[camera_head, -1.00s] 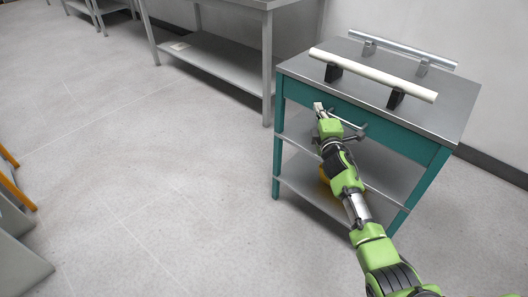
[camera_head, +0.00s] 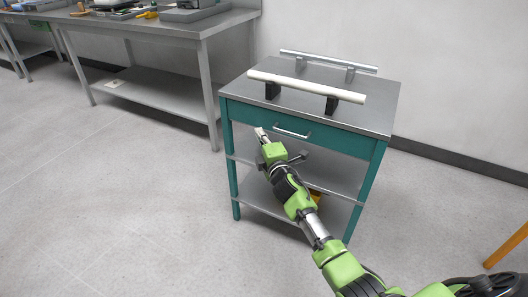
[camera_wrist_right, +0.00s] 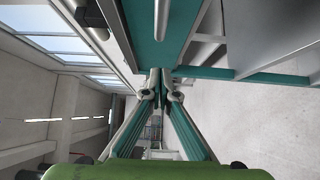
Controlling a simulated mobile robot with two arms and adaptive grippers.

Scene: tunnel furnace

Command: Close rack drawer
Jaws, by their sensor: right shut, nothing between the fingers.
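The rack (camera_head: 312,92) is a teal-framed cabinet with a grey metal top. Its drawer (camera_head: 340,144) has a teal front that looks flush with the frame, with a silver bar handle (camera_head: 292,133). My right gripper (camera_head: 261,132) is in front of the drawer, left of the handle. In the right wrist view its fingers (camera_wrist_right: 160,84) meet at the tips and hold nothing. There the drawer front (camera_wrist_right: 145,45) and the handle (camera_wrist_right: 162,18) show above the fingers. I cannot tell whether the fingertips touch the drawer. My left gripper is not in view.
Two raised bars, one white (camera_head: 306,86) and one silver (camera_head: 327,61), stand on the rack top. A yellow thing lies partly hidden on a lower shelf behind my right arm. A metal workbench (camera_head: 165,25) stands to the left. The floor (camera_head: 110,200) in front is clear.

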